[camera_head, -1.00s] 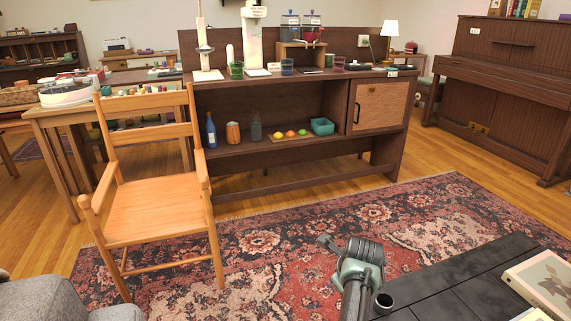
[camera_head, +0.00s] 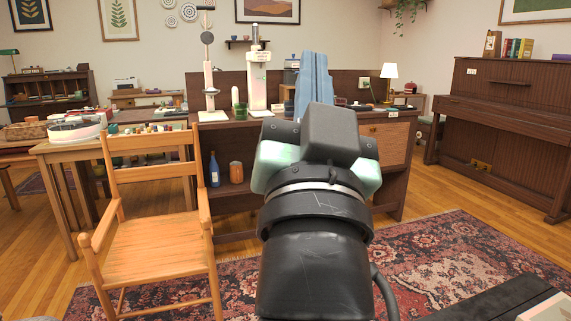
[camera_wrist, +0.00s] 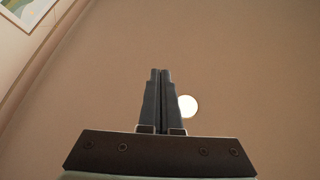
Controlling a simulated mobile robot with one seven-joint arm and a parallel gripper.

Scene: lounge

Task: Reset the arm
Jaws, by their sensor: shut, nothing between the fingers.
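My gripper (camera_wrist: 160,72) shows in the wrist view with its two dark fingers together and nothing between them. It points up at a plain tan surface, likely the ceiling, with a round white spot (camera_wrist: 188,106) beside the fingers. In the head view my arm rises large in the middle, its dark wrist towards the camera, and it hides part of the sideboard. The finger tips are not clear in the head view.
A wooden armchair (camera_head: 155,245) stands at the left. The dark sideboard (camera_head: 232,212) bears white stands, a lamp (camera_head: 389,73) and jars. A piano (camera_head: 495,125) is at the right. A patterned rug (camera_head: 440,255) covers the floor, and a dark table edge (camera_head: 485,303) is low right.

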